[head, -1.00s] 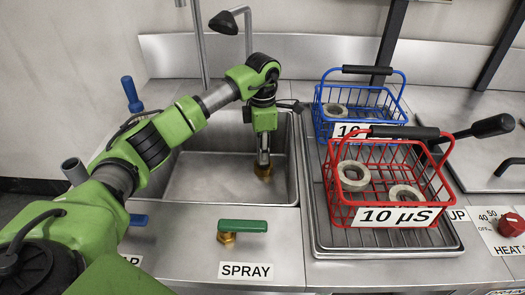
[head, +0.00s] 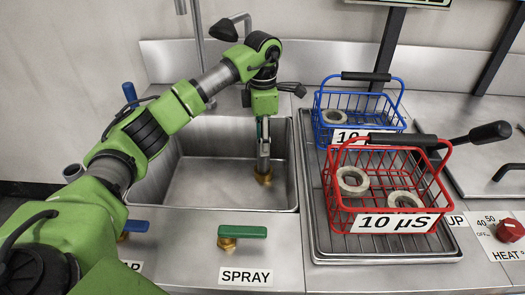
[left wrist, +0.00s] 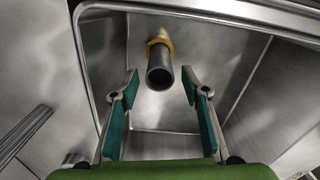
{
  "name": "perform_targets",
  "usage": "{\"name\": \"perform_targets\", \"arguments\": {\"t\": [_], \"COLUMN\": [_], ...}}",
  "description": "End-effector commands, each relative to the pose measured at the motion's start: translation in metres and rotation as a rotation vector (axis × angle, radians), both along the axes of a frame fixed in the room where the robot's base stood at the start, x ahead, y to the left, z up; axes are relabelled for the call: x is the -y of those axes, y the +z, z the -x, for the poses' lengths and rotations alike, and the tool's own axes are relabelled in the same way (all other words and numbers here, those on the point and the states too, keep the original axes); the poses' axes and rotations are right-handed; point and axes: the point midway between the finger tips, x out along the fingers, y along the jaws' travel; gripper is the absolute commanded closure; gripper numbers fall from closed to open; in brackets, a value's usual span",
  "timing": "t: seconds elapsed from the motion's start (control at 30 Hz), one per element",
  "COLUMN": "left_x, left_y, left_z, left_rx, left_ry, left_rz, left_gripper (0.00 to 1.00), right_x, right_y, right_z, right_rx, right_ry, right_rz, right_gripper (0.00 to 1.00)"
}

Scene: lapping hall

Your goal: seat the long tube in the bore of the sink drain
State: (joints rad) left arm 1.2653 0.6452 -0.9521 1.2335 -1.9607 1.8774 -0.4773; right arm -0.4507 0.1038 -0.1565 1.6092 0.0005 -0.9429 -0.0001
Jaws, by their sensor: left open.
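The long grey tube (head: 263,150) stands upright in the brass sink drain (head: 263,177) on the floor of the steel sink. In the left wrist view the tube (left wrist: 159,72) shows its dark open top, with the brass drain (left wrist: 159,42) around its foot. My left gripper (head: 263,134) is just above the tube, pointing down. In the left wrist view my left gripper (left wrist: 159,88) is open, with a gap between each teal-padded finger and the tube. How deep the tube sits in the bore is hidden. My right gripper is not in view.
A red basket (head: 388,190) and a blue basket (head: 358,103) with rings stand on the rack right of the sink. A green-handled spray valve (head: 242,232) is at the front.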

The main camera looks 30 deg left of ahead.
Motion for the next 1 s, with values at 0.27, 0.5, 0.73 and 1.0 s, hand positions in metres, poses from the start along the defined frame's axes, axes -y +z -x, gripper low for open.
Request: {"name": "perform_targets", "arguments": {"t": [0.27, 0.5, 0.73, 1.0], "left_x": [0.0, 0.0, 0.0, 0.0], "left_y": [0.048, 0.056, 0.055, 0.063], "left_z": [0.0, 0.0, 0.0, 0.0], "left_rx": [0.001, -0.001, -0.001, 0.0], "left_ry": [0.001, 0.002, 0.001, 0.001], "left_rz": [-0.001, 0.0, 0.0, 0.0], "left_gripper": [0.58, 0.58, 0.58, 0.58], "right_x": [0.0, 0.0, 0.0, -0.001], "right_y": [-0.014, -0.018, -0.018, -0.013], "right_z": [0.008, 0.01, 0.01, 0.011], "right_rx": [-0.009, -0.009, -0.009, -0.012], "right_ry": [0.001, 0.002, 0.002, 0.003], "right_rz": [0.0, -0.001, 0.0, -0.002], "right_gripper": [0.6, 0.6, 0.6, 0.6]}}
